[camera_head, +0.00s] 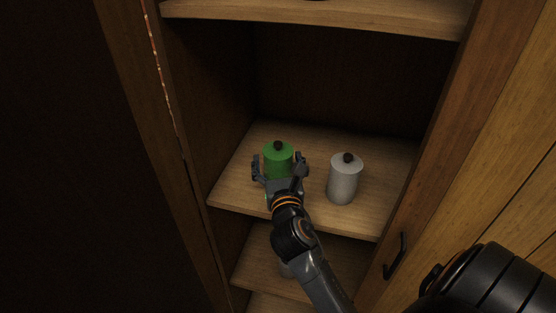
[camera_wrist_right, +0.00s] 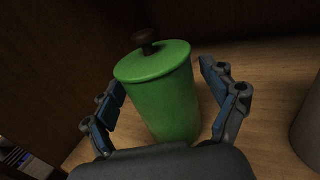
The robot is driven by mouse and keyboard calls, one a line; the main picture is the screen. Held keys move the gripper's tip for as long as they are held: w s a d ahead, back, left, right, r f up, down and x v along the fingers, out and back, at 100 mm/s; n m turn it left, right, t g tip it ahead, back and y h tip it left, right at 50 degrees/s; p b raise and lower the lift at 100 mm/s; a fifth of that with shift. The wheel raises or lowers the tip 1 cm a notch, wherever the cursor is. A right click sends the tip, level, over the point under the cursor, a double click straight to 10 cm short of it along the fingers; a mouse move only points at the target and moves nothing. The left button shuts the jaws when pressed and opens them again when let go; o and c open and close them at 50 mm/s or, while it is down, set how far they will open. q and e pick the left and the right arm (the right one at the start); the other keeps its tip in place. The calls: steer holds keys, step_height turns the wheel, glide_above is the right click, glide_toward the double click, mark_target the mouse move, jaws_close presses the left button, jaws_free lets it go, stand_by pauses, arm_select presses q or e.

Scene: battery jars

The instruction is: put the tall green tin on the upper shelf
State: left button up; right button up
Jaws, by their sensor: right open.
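The green tin (camera_head: 278,153) with a dark knob on its lid stands upright on the middle shelf of the cabinet, left of centre. It also shows in the right wrist view (camera_wrist_right: 165,95), between the two fingers. My right gripper (camera_head: 280,168) is open, with one finger on each side of the tin. The tin's lower part is hidden by my gripper in the head view. My left gripper does not show.
A white-grey jar (camera_head: 343,180) with a dark knob stands on the same shelf to the right of the tin. The upper shelf (camera_head: 320,14) is above, its surface mostly out of view. A lower shelf (camera_head: 262,268) lies below. An open door with a handle (camera_head: 394,256) is at right.

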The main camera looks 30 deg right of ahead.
steer(key=shift+r, duration=0.1)
steer(key=b+v, duration=0.2)
steer(key=v, duration=0.9)
steer(key=shift+b, duration=0.35)
steer(key=shift+s+a, duration=0.2)
steer(key=shift+s, duration=0.25)
